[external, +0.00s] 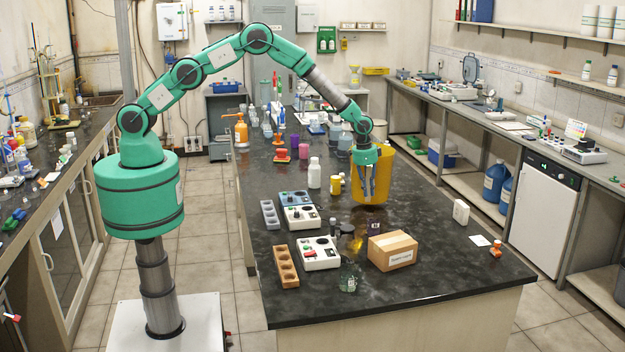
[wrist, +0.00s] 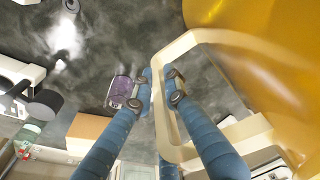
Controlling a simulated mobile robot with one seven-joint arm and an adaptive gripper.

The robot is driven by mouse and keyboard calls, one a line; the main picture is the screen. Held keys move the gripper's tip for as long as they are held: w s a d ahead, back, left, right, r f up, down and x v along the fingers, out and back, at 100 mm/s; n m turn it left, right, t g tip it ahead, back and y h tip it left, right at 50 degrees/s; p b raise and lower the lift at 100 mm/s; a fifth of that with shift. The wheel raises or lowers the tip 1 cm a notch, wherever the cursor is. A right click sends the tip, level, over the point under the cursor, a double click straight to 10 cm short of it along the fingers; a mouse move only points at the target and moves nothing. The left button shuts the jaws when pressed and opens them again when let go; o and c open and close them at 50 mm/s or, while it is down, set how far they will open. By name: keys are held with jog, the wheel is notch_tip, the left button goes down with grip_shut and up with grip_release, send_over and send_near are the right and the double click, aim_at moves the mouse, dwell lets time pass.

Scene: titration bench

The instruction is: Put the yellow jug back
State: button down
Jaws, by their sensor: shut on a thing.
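The yellow jug (external: 386,172) stands upright at the middle of the dark bench in the external view. I cannot tell whether its base touches the bench or is slightly above it. My gripper (external: 366,192) points down at the jug's near left side, with its blue fingers against it. In the wrist view the jug's shiny yellow body (wrist: 280,50) fills the upper right, and its pale loop handle (wrist: 222,37) reaches left to my fingers. My gripper (wrist: 160,92) is shut on the handle there, one finger on each side of its bar. The jug's far side is hidden.
A white bottle (external: 314,172) and a small yellow jar (external: 336,184) stand left of the jug. A cardboard box (external: 392,251), a small purple item (external: 374,228) and white devices (external: 319,253) lie nearer the front. The bench right of the jug is mostly clear.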

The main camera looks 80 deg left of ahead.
jog(key=shift+w+f, duration=0.15)
jog(key=shift+w, duration=0.2)
jog(key=shift+f+p, duration=0.4)
jog(key=shift+f, duration=1.15)
jog(key=c, duration=1.7)
grip_release()
jog(key=shift+c, duration=0.2)
notch_tip(320, 180, up, 12)
jog(key=s+b, duration=0.1)
jog(key=shift+s, duration=0.4)
jog(key=shift+a+f, duration=0.1)
